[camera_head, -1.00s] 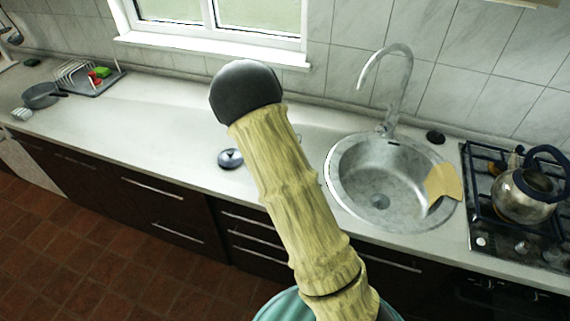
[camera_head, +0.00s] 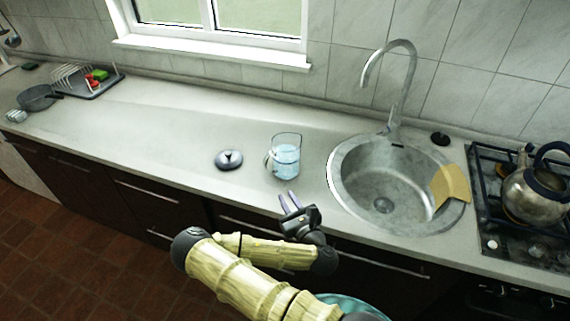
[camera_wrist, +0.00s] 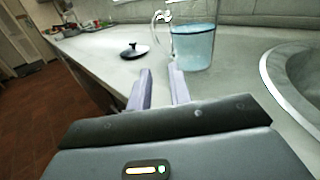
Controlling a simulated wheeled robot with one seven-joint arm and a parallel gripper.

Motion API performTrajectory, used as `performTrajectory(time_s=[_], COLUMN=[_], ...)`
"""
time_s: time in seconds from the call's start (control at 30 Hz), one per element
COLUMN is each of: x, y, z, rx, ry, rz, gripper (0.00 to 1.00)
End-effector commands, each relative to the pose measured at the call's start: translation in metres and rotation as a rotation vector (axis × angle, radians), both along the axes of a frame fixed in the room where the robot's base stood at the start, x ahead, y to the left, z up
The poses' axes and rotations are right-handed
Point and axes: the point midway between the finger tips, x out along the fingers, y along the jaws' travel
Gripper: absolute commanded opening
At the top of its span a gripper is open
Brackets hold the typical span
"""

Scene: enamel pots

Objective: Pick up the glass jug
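The glass jug (camera_head: 287,158) stands upright on the counter, left of the sink, with bluish contents and a handle on its left side. In the wrist view the jug (camera_wrist: 196,45) is ahead of my fingers and slightly right, its top cut off by the frame edge. My gripper (camera_head: 290,202) is at the counter's front edge, in front of the jug and apart from it. In the wrist view its two fingers (camera_wrist: 162,80) are spread with nothing between them.
A dark lid (camera_head: 229,159) lies on the counter left of the jug. The round sink (camera_head: 345,190) is to the right, with a tap (camera_head: 402,85) behind it. A kettle (camera_head: 535,195) stands on the stove. The counter behind the jug is clear.

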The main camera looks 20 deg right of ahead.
Motion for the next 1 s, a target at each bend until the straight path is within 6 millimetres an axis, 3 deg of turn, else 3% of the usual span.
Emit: performTrajectory(time_s=[0.47,0.7,1.0], x=[0.004,0.026,0.079], y=[0.003,0.007,0.015], z=[0.001,0.003,0.003], rx=[-0.014,-0.011,-0.014], ry=[-0.005,-0.008,-0.007], rz=[0.013,0.016,0.017], gripper=[0.20,0.20,0.20])
